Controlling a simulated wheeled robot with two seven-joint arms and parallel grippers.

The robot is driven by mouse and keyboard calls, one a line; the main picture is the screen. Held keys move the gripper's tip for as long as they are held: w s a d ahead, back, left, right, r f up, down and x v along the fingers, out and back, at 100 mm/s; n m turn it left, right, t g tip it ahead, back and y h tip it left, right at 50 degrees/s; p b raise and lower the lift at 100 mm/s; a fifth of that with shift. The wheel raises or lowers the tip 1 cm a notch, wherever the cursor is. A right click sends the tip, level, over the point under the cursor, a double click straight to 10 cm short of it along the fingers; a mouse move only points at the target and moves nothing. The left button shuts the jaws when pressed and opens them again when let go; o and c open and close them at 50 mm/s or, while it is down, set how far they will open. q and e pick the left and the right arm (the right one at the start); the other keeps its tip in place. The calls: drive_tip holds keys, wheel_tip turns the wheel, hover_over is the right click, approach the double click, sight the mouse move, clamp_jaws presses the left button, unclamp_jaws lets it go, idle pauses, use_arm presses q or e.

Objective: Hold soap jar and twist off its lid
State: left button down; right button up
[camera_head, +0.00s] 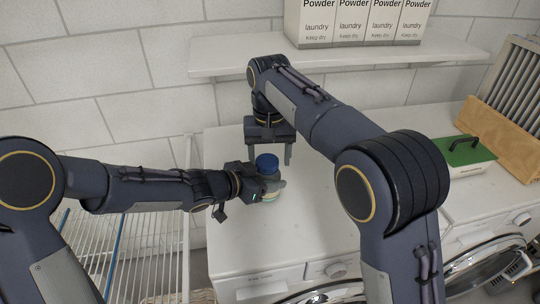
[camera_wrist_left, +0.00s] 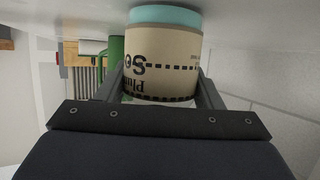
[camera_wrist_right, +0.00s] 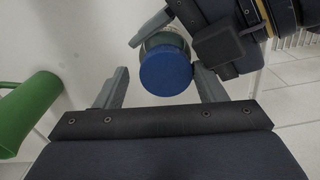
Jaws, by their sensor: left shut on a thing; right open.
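The soap jar stands upright on the white counter, its beige body (camera_wrist_left: 160,62) with dark lettering filling the left wrist view. Its round blue lid (camera_head: 267,162) is on top and also shows in the right wrist view (camera_wrist_right: 166,71). My left gripper (camera_head: 268,187) is shut on the jar's body from the side, below the lid. My right gripper (camera_head: 269,154) points down above the jar, open and empty. In the right wrist view its fingertips (camera_wrist_right: 160,72) appear on either side of the lid, with a clear gap on the left.
A green cylinder (camera_wrist_right: 28,112) stands on the counter (camera_head: 235,225) near the jar. A box with a green lid (camera_head: 464,152) and a wooden washboard (camera_head: 500,130) are at right. Powder boxes (camera_head: 365,22) sit on the shelf (camera_head: 225,58) above. A wire rack (camera_head: 150,240) is at left.

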sight(267, 161)
use_arm(q)
drive_tip(key=shift+s+d, duration=0.15)
drive_tip(key=shift+d, duration=0.15)
use_arm(e)
drive_tip(key=shift+s+a+r, duration=0.1)
drive_tip(key=shift+s+a, duration=0.05)
drive_tip(key=shift+a, duration=0.2)
drive_tip(key=shift+r, duration=0.4)
use_arm(q)
drive_tip(key=shift+f, duration=0.1)
use_arm(e)
wheel_tip(267, 161, up, 2)
drive_tip(key=shift+r, duration=0.25)
use_arm(q)
drive_tip(key=shift+a, duration=0.1)
use_arm(e)
drive_tip(key=shift+r, duration=0.55)
drive_tip(key=shift+c, duration=0.2)
drive_tip(key=shift+d+r+m, duration=0.2)
drive_tip(key=shift+r+m, duration=0.2)
drive_tip(key=shift+r, duration=0.15)
use_arm(q)
drive_tip(key=shift+a, duration=0.1)
use_arm(e)
drive_tip(key=shift+r+m, duration=0.95)
drive_tip(key=shift+m, duration=0.05)
wheel_tip(267, 161, down, 8)
drive_tip(key=shift+r, duration=0.2)
